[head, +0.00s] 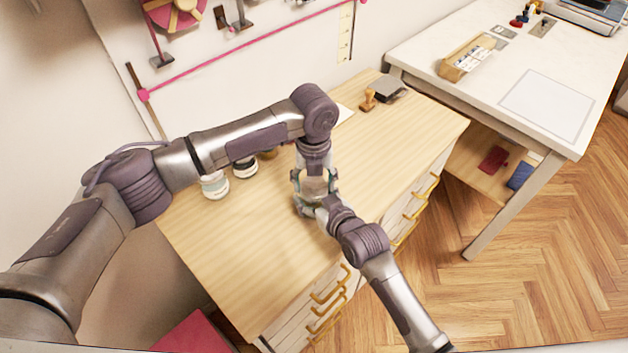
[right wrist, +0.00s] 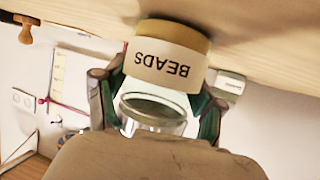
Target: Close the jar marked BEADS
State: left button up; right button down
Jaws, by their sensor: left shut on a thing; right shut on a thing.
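The jar marked BEADS (right wrist: 165,68) fills the middle of the right wrist view, its label upside down and a tan band at its base on the wood. A clear round glass part (right wrist: 155,108) shows below the label; I cannot tell whether it is mouth or lid. My right gripper (right wrist: 156,112) is shut on the jar, green-padded fingers at both sides. It comes in low from the right in the head view (head: 312,205). My left gripper (head: 314,182) points down from above, shut on a pale round thing that looks like the lid. Arms and fingers largely hide the contact.
A white-labelled jar (head: 214,185) and a dark jar (head: 245,167) stand left on the wooden cabinet top (head: 225,250). A wooden stamp (head: 368,100) and dark pad (head: 390,88) lie at the back. The cabinet top's front left is clear. A white table (head: 480,60) stands right.

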pick_arm(q)
jog(key=m, duration=0.9)
jog(key=shift+w+d+r+m, duration=0.1)
jog(key=shift+d+r+m, duration=0.1)
jog(key=shift+m, duration=0.2)
jog(key=shift+a+f+m, duration=0.1)
jog(key=shift+f+m, duration=0.05)
jog(key=shift+m, duration=0.85)
jog(key=o, duration=0.7)
jog(key=shift+c, duration=0.2)
jog(key=shift+r, duration=2.25)
jog(key=shift+a, duration=0.1)
